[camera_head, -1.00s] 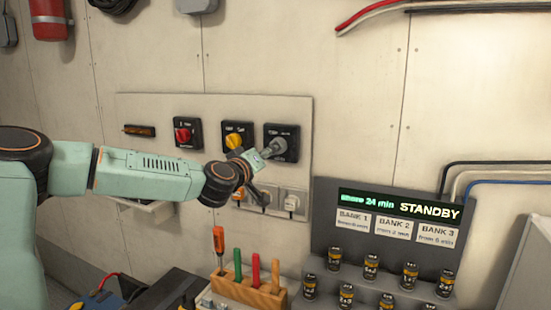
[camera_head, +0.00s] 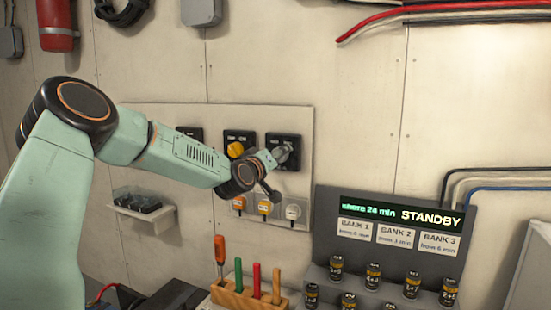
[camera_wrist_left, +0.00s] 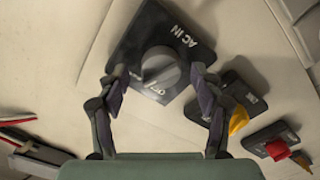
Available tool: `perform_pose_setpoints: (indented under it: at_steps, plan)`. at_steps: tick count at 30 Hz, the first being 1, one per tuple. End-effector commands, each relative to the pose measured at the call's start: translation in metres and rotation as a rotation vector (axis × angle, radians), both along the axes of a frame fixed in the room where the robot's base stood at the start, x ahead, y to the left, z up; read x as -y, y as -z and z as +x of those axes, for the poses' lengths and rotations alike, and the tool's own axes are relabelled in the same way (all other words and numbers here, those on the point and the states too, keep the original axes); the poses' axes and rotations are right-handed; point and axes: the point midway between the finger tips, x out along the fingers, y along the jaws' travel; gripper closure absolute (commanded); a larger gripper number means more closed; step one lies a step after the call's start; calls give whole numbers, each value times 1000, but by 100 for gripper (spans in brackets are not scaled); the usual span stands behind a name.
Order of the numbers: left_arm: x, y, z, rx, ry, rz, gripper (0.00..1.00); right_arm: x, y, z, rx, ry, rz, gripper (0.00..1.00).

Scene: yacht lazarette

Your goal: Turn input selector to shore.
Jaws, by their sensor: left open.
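The input selector is a grey round knob (camera_head: 283,153) on a black plate on the wall panel. In the left wrist view its plate reads "AC IN" and the knob (camera_wrist_left: 160,68) shows upside down, with a small white marking at its lower edge. My left gripper (camera_head: 268,166) is just in front of the selector in the head view, covering its lower left. In the left wrist view the open fingers (camera_wrist_left: 160,84) are on either side of the knob, with gaps beside it. I cannot tell whether they reach its depth. My right gripper is not in view.
A yellow knob (camera_head: 236,149) is left of the selector; a red knob (camera_wrist_left: 278,149) is beyond it. Sockets (camera_head: 264,208) are below. A display (camera_head: 400,213) reads "shore 24 min STANDBY". A tool block (camera_head: 246,298) and several batteries (camera_head: 372,277) stand lower down.

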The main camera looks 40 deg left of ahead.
Motion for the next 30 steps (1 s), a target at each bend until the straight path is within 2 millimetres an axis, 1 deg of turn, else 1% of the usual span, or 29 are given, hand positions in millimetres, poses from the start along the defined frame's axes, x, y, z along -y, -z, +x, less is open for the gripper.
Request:
perform_pose_setpoints:
  at_steps: [2, 3, 21, 22, 26, 30]
  plan:
    - [0, 0, 0, 0, 0, 0, 34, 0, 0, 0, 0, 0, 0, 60]
    - [0, 0, 0, 0, 0, 0, 36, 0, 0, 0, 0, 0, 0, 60]
    - [0, -1, 0, 2, -1, 0, 87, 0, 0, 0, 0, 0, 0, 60]
    - [-1, -1, 0, 2, -1, 0, 88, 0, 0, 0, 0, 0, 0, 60]
    - [-1, -1, -1, -3, -3, 17, 88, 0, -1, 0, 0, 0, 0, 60]
    - [-1, -2, -1, -29, -3, 98, 88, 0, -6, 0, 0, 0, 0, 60]
